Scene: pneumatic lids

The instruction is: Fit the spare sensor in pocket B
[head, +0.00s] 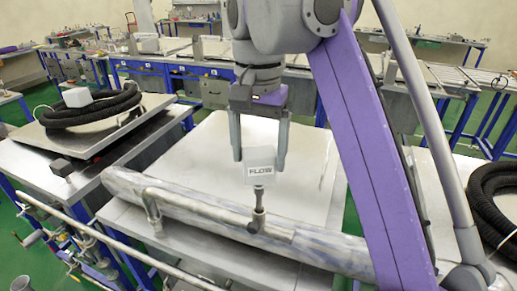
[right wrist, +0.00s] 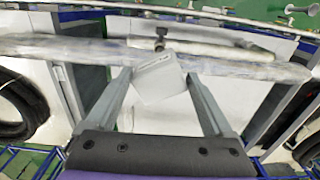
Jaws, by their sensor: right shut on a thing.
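My right gripper (head: 259,160) is shut on a small white box marked FLOW (head: 260,171). The box is between the two long grey fingers, directly above an upright metal fitting (head: 258,212) in the head view. I cannot tell whether box and fitting touch. In the right wrist view the box (right wrist: 158,80) sits turned at an angle between the fingertips. The fitting (right wrist: 161,36) shows just beyond it. No pocket marked B can be made out. My left gripper is not in view.
A thick pipe (head: 190,204) with another fitting (head: 152,210) crosses the front of a pale tabletop (head: 205,145). On the left bench lie a coiled black hose (head: 95,108) and a white block (head: 77,97). Another black hose (head: 488,205) lies at right.

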